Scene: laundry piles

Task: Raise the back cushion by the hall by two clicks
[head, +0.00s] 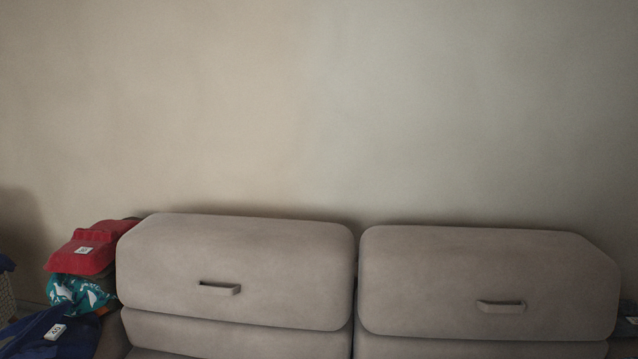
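Two grey-brown back cushions stand side by side on a sofa in the lower part of the head view. The left back cushion (235,255) has a small handle (220,288) low on its front. The right back cushion (485,265) has a similar handle (501,307). Both look upright, with a narrow gap between them. I cannot tell from this view which one is by the hall, as no hall shows. Neither of my grippers is in view.
Folded laundry is piled at the sofa's left end: a red item (85,252) with a white tag, a teal patterned cloth (75,292) and a dark blue cloth (40,330). A woven basket (6,298) shows at the left edge. A plain wall (320,100) stands behind.

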